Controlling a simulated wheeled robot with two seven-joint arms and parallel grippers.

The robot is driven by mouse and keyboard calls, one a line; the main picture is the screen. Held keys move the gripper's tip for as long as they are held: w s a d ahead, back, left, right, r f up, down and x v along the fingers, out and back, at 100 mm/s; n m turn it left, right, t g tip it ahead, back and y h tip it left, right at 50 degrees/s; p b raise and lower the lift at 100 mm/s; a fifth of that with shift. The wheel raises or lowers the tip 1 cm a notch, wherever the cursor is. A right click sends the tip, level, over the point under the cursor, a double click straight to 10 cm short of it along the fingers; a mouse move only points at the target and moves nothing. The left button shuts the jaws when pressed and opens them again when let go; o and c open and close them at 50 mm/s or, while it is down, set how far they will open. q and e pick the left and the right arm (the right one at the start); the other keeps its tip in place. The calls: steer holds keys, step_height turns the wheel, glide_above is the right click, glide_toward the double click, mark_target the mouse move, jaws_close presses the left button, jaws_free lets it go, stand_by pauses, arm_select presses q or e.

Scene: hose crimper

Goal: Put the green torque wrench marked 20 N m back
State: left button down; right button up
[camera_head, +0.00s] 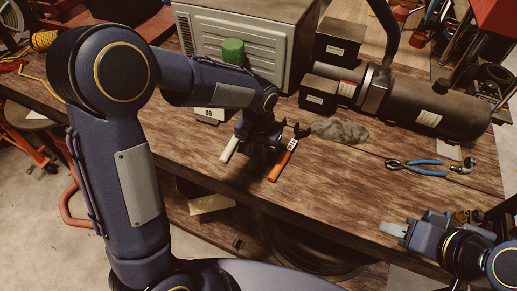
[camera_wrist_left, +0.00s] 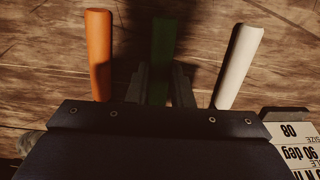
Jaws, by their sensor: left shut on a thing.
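The green torque wrench (camera_wrist_left: 163,42) shows as a green handle in dim light in the left wrist view, between the two fingers of my left gripper (camera_wrist_left: 162,85). The gripper is shut on it. Its marking cannot be read. An orange-handled wrench (camera_head: 283,160) lies on one side and a white-handled one (camera_head: 230,149) on the other. My right gripper (camera_head: 392,229) is at the lower right near the bench edge, its finger opening unclear.
A vented grey machine (camera_head: 245,50) with a green cylinder (camera_head: 233,51) stands behind my left arm. A grey rag (camera_head: 340,130), blue-handled pliers (camera_head: 418,168) and a dark cylindrical machine (camera_head: 425,105) are to the right. A printed card (camera_wrist_left: 294,148) shows in the wrist view. Bench room is clear right of the orange wrench.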

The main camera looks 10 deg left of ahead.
arm_select(q)
steer(key=shift+f, duration=0.1)
steer(key=c, duration=1.3)
jaws_free()
step_height(320, 180, up, 12)
steer(key=s+a+r+n+t+h, duration=0.2)
steer(key=s+a+h, duration=0.1)
steer(key=s+a, duration=0.6)
steer(key=s+f+t, duration=0.1)
steer(key=s, duration=0.2)
steer(key=s+f+n+t, duration=0.1)
steer(key=s, duration=0.3)
steer(key=s+f+t, duration=0.1)
steer(key=s, duration=0.3)
steer(key=shift+s+a+n+h+b, duration=0.25)
steer(key=shift+a+n+h+b, duration=0.05)
steer(key=shift+a+n+h, duration=0.1)
